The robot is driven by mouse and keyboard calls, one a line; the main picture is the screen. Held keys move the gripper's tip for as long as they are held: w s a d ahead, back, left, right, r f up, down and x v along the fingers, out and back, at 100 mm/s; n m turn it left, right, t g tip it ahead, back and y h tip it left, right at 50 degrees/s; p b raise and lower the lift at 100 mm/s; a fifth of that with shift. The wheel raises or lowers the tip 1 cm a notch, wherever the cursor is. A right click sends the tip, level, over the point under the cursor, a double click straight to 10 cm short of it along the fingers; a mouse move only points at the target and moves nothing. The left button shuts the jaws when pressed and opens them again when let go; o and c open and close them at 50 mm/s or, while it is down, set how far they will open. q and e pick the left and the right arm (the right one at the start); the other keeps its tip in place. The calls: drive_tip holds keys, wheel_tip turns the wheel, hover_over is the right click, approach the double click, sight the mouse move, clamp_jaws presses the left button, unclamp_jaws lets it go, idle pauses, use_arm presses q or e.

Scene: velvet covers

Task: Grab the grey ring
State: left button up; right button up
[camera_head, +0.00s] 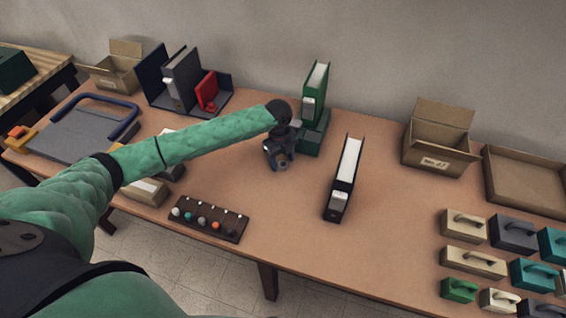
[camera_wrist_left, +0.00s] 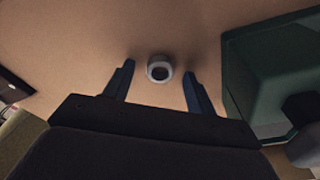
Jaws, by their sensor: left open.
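The grey ring (camera_wrist_left: 159,69) lies on the tabletop in the left wrist view, a small pale ring with a dark hole. It sits between and just beyond the tips of my left gripper (camera_wrist_left: 157,78), which is open and empty. In the head view my left gripper (camera_head: 279,162) is low over the middle of the table (camera_head: 270,215). A small greyish bit at its tips in that view may be the ring, but it is too small to tell. My right gripper is not in view.
A black binder (camera_head: 343,185) is to the right. A pegged board (camera_head: 208,219) lies in front.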

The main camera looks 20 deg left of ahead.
use_arm(q)
drive_tip(key=shift+f, duration=0.2)
drive_tip(key=shift+c, duration=0.3)
drive_tip(key=c, duration=1)
drive_tip(key=shift+r, duration=0.1)
